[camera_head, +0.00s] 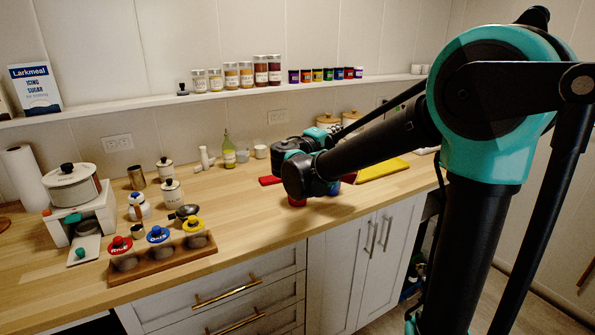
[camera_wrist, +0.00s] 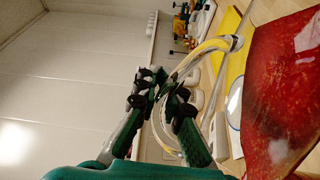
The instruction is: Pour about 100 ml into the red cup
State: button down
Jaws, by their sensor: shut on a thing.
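My gripper (camera_wrist: 172,100) is shut on what looks like a clear curved handle (camera_wrist: 204,50) in the wrist view. A large glossy red surface (camera_wrist: 285,85) fills the right of that view, close to the camera. It may be the body of the held vessel, but I cannot tell for sure. In the head view my wrist hides the gripper and most of what it holds. A small red thing (camera_head: 297,201), perhaps the red cup, shows just below my wrist near the counter's front edge. A blue thing (camera_head: 333,188) shows beside it, partly hidden. No stream of liquid is visible.
The wooden counter (camera_head: 250,205) is clear left of my wrist. A yellow board (camera_head: 383,169) lies to the right. A green bottle (camera_head: 228,151) stands behind. A wooden rack (camera_head: 163,259) with three lidded jars stands at the front left. A shelf (camera_head: 140,105) runs above.

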jog(key=shift+w+a+r+n+b, duration=0.15)
jog(key=shift+a+r+n+b, duration=0.25)
jog(key=shift+a, duration=0.3)
dwell(1.3)
jog(key=shift+d+f, duration=0.1)
jog(key=d+f+m, duration=0.2)
jog(key=s+d+f+m+g, duration=0.1)
jog(key=d, duration=0.1)
jog(key=shift+d+f+y, duration=0.1)
jog(key=shift+f+y, duration=0.05)
jog(key=shift+y, duration=0.25)
jog(key=shift+d+f+m, duration=0.3)
jog(key=shift+f+m, duration=0.2)
jog(key=shift+d+f+m+y, duration=0.2)
jog(key=shift+m+y, duration=0.1)
jog(key=shift+m, duration=0.1)
dwell(0.9)
